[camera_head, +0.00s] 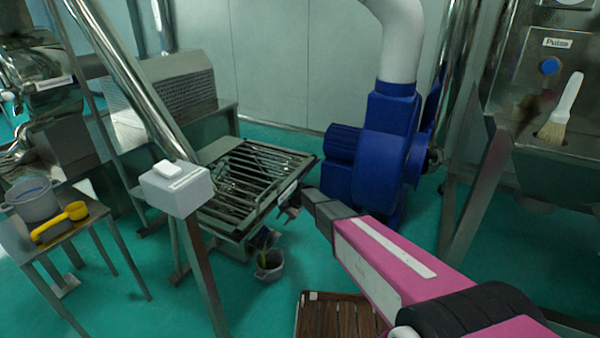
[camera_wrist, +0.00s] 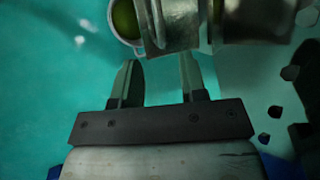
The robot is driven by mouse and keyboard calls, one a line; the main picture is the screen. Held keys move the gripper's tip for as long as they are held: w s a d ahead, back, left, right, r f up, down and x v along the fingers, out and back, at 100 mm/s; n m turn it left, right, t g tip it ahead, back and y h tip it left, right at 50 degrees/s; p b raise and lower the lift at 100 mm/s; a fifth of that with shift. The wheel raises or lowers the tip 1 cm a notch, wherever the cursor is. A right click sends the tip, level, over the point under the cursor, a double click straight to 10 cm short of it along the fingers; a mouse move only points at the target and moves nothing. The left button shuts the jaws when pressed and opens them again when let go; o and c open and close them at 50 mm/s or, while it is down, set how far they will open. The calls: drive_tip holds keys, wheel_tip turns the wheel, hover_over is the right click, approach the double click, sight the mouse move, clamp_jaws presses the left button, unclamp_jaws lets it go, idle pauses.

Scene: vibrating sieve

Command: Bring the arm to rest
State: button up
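My gripper (camera_head: 290,205) is at the front right edge of the vibrating sieve (camera_head: 250,180), at the end of my pink arm. In the wrist view my gripper (camera_wrist: 158,72) has its two fingers apart, with only teal floor visible between them. A metal spout (camera_wrist: 175,28) shows just beyond the fingertips; I cannot tell if they touch it. A small grey pot (camera_head: 268,272) with something green in it stands on the floor below the sieve. Part of the pot's rim shows at the top of the wrist view.
A blue blower (camera_head: 375,150) stands right behind the gripper. A white box (camera_head: 178,188) on a post is left of the sieve. A side table holds a grey pot (camera_head: 35,197) and yellow scoop (camera_head: 62,220). A brown slatted crate (camera_head: 335,318) lies below my arm. Dark lumps (camera_wrist: 275,112) show at right.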

drive_tip(key=s+d+r+n+h, duration=0.1)
drive_tip(key=s+d+r+h, duration=0.1)
drive_tip(key=s+d+r, duration=0.4)
drive_tip(key=s+d+r+n+t+h, duration=0.1)
drive_tip(key=s+d+r, duration=0.5)
drive_tip(key=s+d, duration=0.6)
drive_tip(key=s+d+r+n+t+h, duration=0.1)
drive_tip(key=s+d+r+h, duration=0.2)
drive_tip(key=s+d, duration=0.6)
drive_tip(key=d+r, duration=0.2)
drive_tip(key=d, duration=0.8)
drive_tip(key=shift+r, duration=0.4)
drive_tip(key=shift+a, duration=0.15)
